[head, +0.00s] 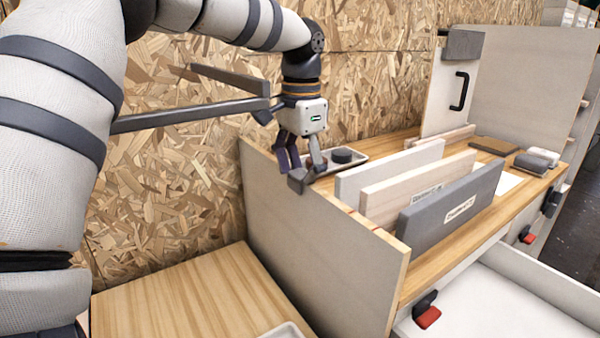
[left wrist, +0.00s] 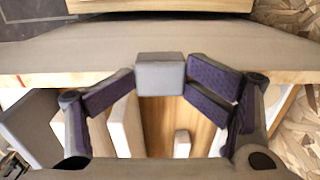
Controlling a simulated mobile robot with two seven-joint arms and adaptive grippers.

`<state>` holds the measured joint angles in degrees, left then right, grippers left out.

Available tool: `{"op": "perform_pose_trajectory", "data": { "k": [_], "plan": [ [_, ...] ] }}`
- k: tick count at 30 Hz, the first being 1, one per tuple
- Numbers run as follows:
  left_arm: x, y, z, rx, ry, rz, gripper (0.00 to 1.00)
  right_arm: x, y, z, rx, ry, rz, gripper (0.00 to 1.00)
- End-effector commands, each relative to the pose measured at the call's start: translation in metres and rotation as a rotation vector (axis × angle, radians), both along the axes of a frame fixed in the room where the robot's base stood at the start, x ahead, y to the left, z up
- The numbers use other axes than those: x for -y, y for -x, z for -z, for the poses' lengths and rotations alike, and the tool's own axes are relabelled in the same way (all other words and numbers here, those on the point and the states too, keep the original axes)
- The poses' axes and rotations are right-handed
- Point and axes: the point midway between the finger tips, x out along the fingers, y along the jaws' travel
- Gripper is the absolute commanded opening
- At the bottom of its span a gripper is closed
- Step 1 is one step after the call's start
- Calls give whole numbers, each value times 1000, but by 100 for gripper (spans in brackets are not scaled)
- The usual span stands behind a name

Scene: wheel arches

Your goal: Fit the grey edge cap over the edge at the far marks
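The grey edge cap (head: 297,181) is a small block at the top edge of the pale upright panel (head: 320,245), toward its far end. It also shows in the left wrist view (left wrist: 160,78), across the panel's edge, between my fingertips. My left gripper (head: 303,165) is shut on the cap from above. I cannot tell whether the cap is fully seated over the edge or just above it. Small reddish marks (head: 349,211) show along the nearer part of the panel's edge; marks at the cap are hidden. My right gripper is not in view.
Several upright boards, including a white one (head: 385,172) and a dark grey labelled one (head: 450,208), stand right of the panel. A tray (head: 320,163) with a dark round thing (head: 342,155) lies behind the gripper. An open drawer (head: 490,300) is at front right.

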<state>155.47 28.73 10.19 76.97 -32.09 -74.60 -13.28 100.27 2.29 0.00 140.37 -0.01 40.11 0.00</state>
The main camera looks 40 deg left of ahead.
Motion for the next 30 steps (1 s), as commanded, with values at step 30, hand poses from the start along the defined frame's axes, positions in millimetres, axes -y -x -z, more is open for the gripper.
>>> {"op": "perform_pose_trajectory", "data": {
  "k": [30],
  "plan": [
    [3,1,-121,0,0,0,64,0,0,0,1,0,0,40]
  ]
}}
